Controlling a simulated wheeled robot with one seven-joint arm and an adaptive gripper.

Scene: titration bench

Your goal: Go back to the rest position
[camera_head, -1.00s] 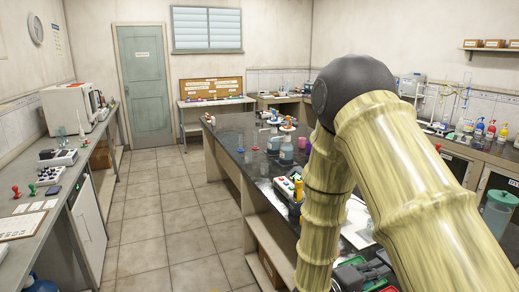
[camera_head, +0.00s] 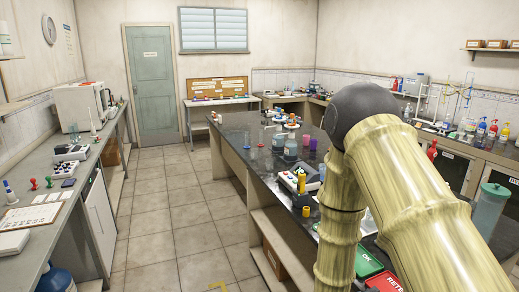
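My bamboo-textured arm with a dark round joint fills the right side of the head view. Its forearm drops down in front of the central bench (camera_head: 232,150). My gripper is not visible; it is below the frame or hidden behind the arm. On the bench stand bottles with blue liquid (camera_head: 290,148), a purple cup (camera_head: 313,143) and a device with a yellow piece on it (camera_head: 299,180). A green tray marked OK (camera_head: 366,262) and a red tray (camera_head: 384,283) lie at the near end, partly covered by the arm.
A tiled aisle (camera_head: 175,220) runs clear between the central bench and the left counter (camera_head: 50,222). The left counter holds a microwave (camera_head: 82,106) and small devices. A closed door (camera_head: 152,85) is at the back. A right-hand counter carries several coloured bottles (camera_head: 481,127).

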